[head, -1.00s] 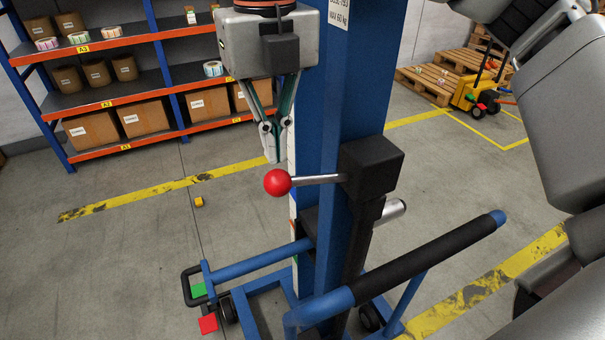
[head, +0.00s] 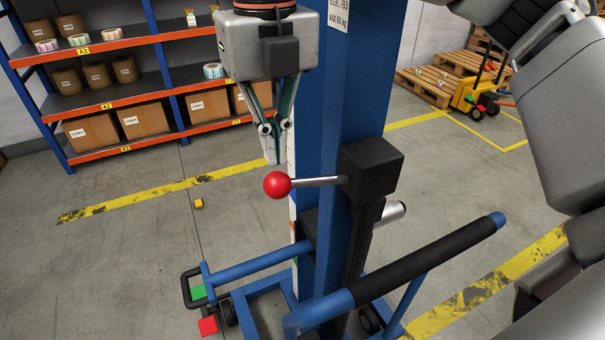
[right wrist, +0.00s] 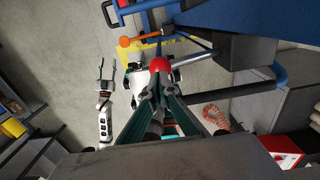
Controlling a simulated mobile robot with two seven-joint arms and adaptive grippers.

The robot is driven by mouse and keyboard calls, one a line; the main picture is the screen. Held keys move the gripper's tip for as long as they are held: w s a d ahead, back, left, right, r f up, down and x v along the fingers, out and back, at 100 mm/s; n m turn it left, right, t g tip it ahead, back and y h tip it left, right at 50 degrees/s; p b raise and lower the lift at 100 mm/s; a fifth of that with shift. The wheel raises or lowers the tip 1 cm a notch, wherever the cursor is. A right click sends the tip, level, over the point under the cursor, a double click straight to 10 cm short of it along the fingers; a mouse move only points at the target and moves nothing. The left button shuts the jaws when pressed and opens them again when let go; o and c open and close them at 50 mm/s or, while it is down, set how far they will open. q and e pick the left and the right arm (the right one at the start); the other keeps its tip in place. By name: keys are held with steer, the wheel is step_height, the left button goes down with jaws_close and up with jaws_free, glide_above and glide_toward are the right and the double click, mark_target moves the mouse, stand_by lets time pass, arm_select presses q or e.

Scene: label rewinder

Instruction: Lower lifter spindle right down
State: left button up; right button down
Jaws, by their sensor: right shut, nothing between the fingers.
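The lifter's blue mast (head: 345,95) stands upright in the middle of the head view. A black block (head: 369,168) on it carries a metal lever (head: 318,181) that points left, about level, and ends in a red knob (head: 277,184). My right gripper (head: 273,158) points down with its fingers closed and empty, just above the knob in the picture. In the right wrist view the red knob (right wrist: 160,64) shows just beyond the closed fingertips; I cannot tell whether they touch. My left gripper (right wrist: 108,70) shows there with its fingers apart, holding nothing. I cannot make out the spindle itself.
A blue handlebar with a black grip (head: 425,258) juts out right of the mast. Green (head: 198,291) and red (head: 208,325) pedals are low at left. A shelf (head: 120,95) with boxes stands at the back left. Open floor (head: 130,260) lies left of the lifter.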

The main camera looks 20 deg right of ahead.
mark_target(277, 174)
arm_select(q)
steer(key=shift+f, duration=0.15)
arm_select(e)
steer(key=shift+f, duration=0.1)
steer(key=shift+f+b, duration=0.9)
steer(key=shift+f, duration=0.5)
steer(key=shift+f+b, duration=1.4)
steer(key=shift+f, duration=1.25)
arm_select(q)
step_height(277, 174, down, 6)
steer(key=s, duration=0.2)
steer(key=shift+g, duration=0.3)
arm_select(e)
steer(key=shift+r, duration=0.15)
stand_by(1.5)
